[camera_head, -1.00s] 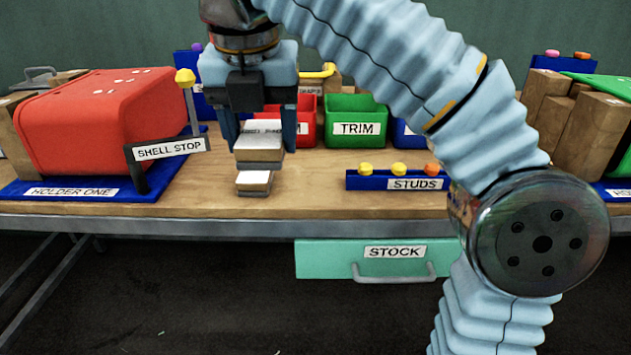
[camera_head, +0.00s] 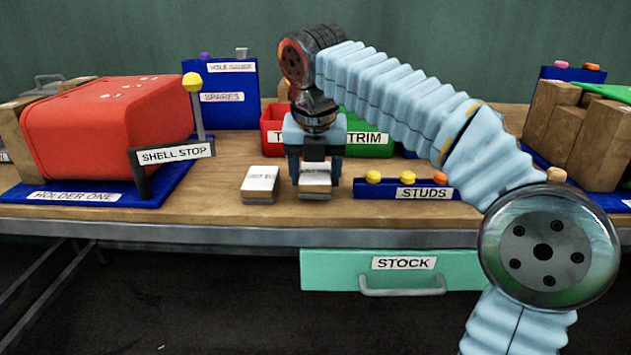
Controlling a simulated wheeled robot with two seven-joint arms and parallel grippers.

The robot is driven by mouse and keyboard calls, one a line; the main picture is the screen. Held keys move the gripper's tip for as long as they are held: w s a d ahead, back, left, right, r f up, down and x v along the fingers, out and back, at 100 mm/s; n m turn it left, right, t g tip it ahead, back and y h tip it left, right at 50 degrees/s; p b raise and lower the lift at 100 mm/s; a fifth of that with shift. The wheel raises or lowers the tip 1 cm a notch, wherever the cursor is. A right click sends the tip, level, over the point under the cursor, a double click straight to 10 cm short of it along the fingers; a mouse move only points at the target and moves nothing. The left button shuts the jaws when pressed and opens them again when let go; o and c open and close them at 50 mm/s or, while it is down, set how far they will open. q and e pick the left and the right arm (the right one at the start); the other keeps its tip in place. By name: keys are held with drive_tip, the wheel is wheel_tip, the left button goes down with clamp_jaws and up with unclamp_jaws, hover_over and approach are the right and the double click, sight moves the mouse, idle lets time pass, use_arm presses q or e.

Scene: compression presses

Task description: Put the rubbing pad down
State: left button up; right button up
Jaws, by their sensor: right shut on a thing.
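The rubbing pad (camera_head: 315,179) is a small block with a white top and a grey lower part. It is low at the front of the wooden bench, between the fingers of my right gripper (camera_head: 314,172). The gripper points straight down and is shut on the pad. The pad looks level and at or very near the bench top; I cannot tell whether it touches. My left gripper is out of view.
The blue STUDS tray (camera_head: 405,188) stands close to the right. The SHELL STOP post (camera_head: 172,155) and red shell (camera_head: 105,127) are at the left. A red bin (camera_head: 272,122) and green TRIM bin (camera_head: 370,140) stand behind. The bench's front edge (camera_head: 240,236) is near.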

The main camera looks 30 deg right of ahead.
sight(314, 181)
drive_tip(key=shift+f, duration=0.5)
drive_tip(key=shift+f, duration=0.15)
drive_tip(key=o, duration=1.1)
drive_tip(key=p+v, duration=0.2)
drive_tip(key=v, duration=0.9)
drive_tip(key=shift+w+p, duration=0.15)
drive_tip(key=shift+p, duration=0.25)
drive_tip(key=shift+s+a+r, duration=0.1)
drive_tip(key=shift+s+r, duration=0.1)
drive_tip(key=shift+r, duration=0.45)
